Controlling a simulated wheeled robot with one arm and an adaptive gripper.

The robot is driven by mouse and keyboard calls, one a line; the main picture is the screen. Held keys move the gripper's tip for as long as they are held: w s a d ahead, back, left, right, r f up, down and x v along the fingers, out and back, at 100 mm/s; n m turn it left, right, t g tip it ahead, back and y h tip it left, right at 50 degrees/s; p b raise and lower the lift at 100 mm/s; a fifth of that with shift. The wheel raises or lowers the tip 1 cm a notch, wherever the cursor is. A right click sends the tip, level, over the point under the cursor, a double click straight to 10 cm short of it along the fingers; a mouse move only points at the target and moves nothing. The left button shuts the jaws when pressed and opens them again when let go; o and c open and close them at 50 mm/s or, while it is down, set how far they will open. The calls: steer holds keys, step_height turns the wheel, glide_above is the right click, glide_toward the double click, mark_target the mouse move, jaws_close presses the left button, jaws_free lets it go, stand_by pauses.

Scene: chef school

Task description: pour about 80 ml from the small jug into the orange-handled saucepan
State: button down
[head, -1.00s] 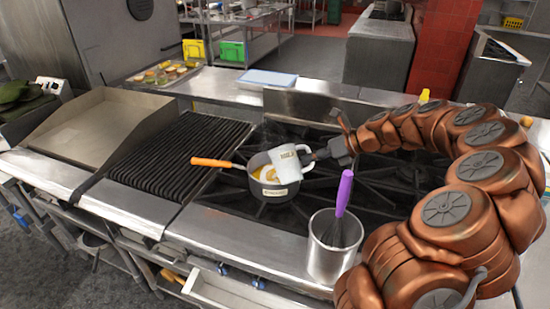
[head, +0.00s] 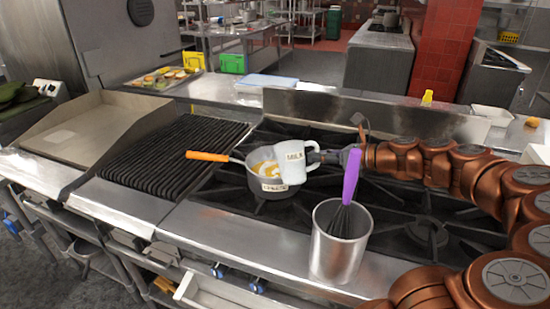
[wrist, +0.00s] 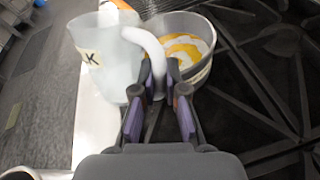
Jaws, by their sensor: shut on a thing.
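The small white jug (head: 294,158), with a dark-lettered label, is above the saucepan's right side in the head view; it looks tilted. In the wrist view the jug (wrist: 112,62) is left of the pan. My gripper (wrist: 159,80) is shut on the jug's handle; in the head view my gripper (head: 322,157) is at the jug's right. The saucepan (head: 257,183) stands on the stove, its orange handle (head: 207,156) pointing left. Orange-yellow and white contents (wrist: 187,48) show inside it. I cannot make out a stream or the jug's fill level.
A steel container (head: 338,250) with a purple-handled whisk (head: 350,178) stands in front right of the pan. A ribbed grill (head: 170,155) lies to the left. A food tray (head: 163,80) and a pale blue board (head: 266,80) lie behind. Black burner grates surround the pan.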

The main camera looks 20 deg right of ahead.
steer(key=shift+s+f+n+t+b, duration=0.35)
steer(key=shift+f+t+b, duration=0.4)
steer(key=shift+b, duration=1.1)
steer(key=shift+s+a+f+b, duration=0.15)
steer(key=shift+f+b, duration=0.2)
steer(key=shift+b, duration=0.45)
steer(key=shift+f+b, duration=0.1)
steer(key=shift+b, duration=0.25)
steer(key=f+b, duration=0.1)
steer(key=b, duration=0.2)
steer(key=n+t+y+b, duration=0.1)
steer(key=b, duration=0.3)
steer(key=shift+s+f, duration=0.4)
steer(key=shift+f+b, duration=0.1)
steer(key=shift+b, duration=0.25)
steer(key=shift+s+f+t+b, duration=0.1)
steer(key=shift+s+t+b, duration=0.2)
steer(key=shift+b, duration=0.65)
